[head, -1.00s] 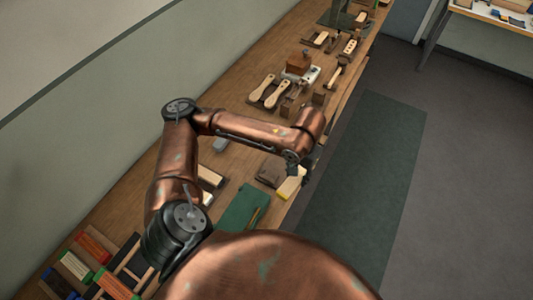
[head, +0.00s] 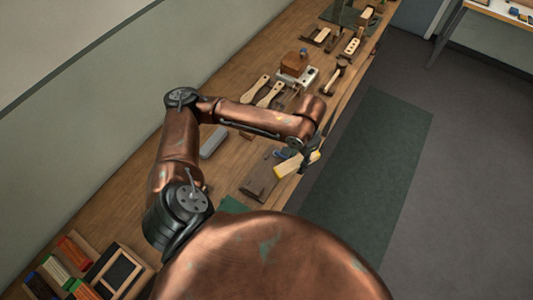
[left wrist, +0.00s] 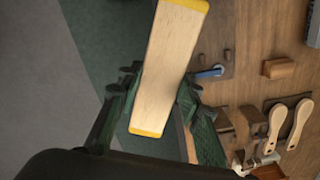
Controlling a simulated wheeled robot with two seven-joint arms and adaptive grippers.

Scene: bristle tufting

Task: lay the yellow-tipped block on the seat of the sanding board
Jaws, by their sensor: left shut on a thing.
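The yellow-tipped block (head: 292,168) is a pale wooden bar with yellow ends. My left gripper (head: 304,158) is shut on it near the bench's front edge. In the left wrist view the block (left wrist: 168,65) lies lengthwise between the two dark green fingers of the left gripper (left wrist: 160,88). In the left wrist view a brown board with a blue part (left wrist: 213,72) lies right of the block. Its seat is not clear. My right gripper is out of view.
The wooden bench (head: 225,165) runs along the wall. Two pale brush-like handles (head: 262,92), a brown block on a white base (head: 295,67) and a hammer (head: 334,77) lie farther along. A grey case (head: 213,142) lies behind my arm. Coloured blocks (head: 60,270) stand lower left.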

